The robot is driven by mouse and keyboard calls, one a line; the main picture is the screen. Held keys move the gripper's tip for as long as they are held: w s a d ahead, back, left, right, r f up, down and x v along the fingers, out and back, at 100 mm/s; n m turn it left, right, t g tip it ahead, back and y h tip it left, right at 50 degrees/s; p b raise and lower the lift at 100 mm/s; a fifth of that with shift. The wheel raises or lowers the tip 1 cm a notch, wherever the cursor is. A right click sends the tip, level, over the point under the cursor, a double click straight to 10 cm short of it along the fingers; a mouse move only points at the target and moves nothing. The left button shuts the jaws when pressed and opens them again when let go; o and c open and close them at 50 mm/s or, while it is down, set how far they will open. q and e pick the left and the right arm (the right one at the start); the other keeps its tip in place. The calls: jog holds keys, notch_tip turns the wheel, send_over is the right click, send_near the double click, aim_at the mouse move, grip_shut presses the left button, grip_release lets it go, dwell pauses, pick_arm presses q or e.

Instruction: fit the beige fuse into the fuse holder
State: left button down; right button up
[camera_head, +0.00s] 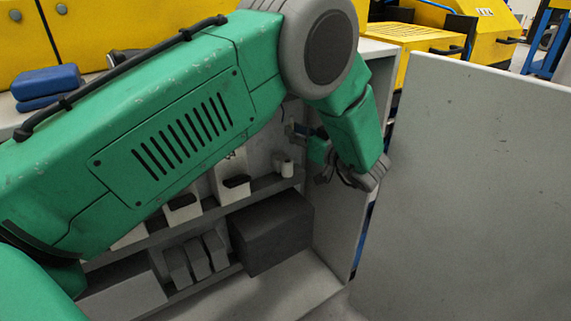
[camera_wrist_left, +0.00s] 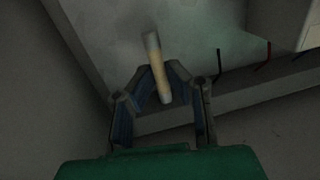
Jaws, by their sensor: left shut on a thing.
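The beige fuse (camera_wrist_left: 158,70), a slim rod with paler ends, shows in the wrist view between the fingertips of my left gripper (camera_wrist_left: 160,80). The gripper is shut on it, and the fuse is tilted slightly, its far end pointing away from the gripper. In the head view my left gripper (camera_head: 322,172) is inside the open cabinet near its right side wall, partly hidden by my arm. The fuse cannot be made out there. I cannot identify the fuse holder for sure in either view. My right gripper is not in view.
Small pale cylinders (camera_head: 284,166) stand on the cabinet shelf (camera_head: 262,188) beside the gripper. A dark box (camera_head: 272,232) sits below. The open door (camera_head: 465,190) stands at right.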

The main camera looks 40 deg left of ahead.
pick_arm(q)
jog(key=f, duration=0.2)
jog(key=a+f+b, duration=0.1)
jog(key=f, duration=0.2)
jog(key=a+f+b, duration=0.1)
jog(key=f, duration=0.1)
jog(key=shift+s+a+f, duration=0.1)
jog(key=shift+f, duration=0.1)
jog(key=shift+s+f, duration=0.1)
jog(key=shift+f, duration=0.2)
jog(key=shift+d, duration=0.7)
jog(key=c, duration=1.7)
grip_release()
jog(key=shift+d, duration=0.15)
jog(key=shift+o, duration=0.6)
jog(key=shift+r, duration=0.2)
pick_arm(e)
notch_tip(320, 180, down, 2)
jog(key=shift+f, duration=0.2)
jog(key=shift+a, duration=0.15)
